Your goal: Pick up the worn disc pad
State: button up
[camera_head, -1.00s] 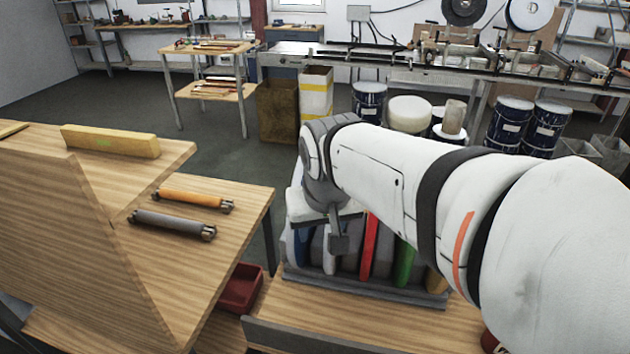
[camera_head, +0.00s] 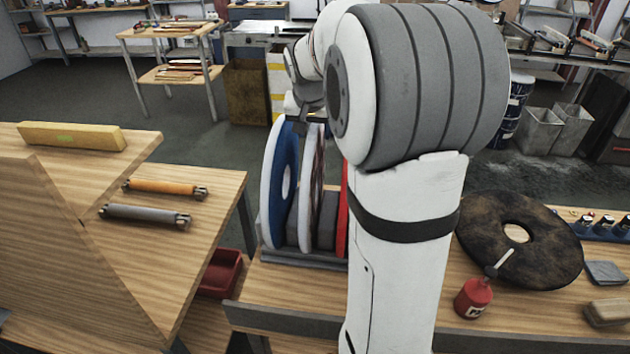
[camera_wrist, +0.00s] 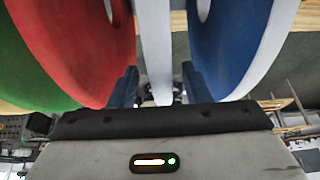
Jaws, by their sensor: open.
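A dark, blackened disc pad (camera_head: 477,232) with a light centre hole lies flat on the bench at right in the head view. Upright discs stand in a rack, including a blue-and-white one (camera_head: 278,190), a pale one with a darkened face (camera_head: 312,190) and a red one (camera_head: 343,215). My gripper (camera_head: 299,110) is at the top of the rack, partly hidden by my arm. In the wrist view my open gripper (camera_wrist: 158,78) has a white disc edge (camera_wrist: 155,40) between its fingers. A red disc (camera_wrist: 75,45) is left of it and a blue one (camera_wrist: 225,45) right.
The rack base (camera_head: 300,258) stands on the bench. A red bottle (camera_head: 473,298) stands by the dark disc, with small bottles (camera_head: 605,225) behind. My arm hides the rack's right part.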

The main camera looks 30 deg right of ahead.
jog(key=shift+x, duration=1.3)
jog(key=shift+c, duration=0.5)
grip_shut()
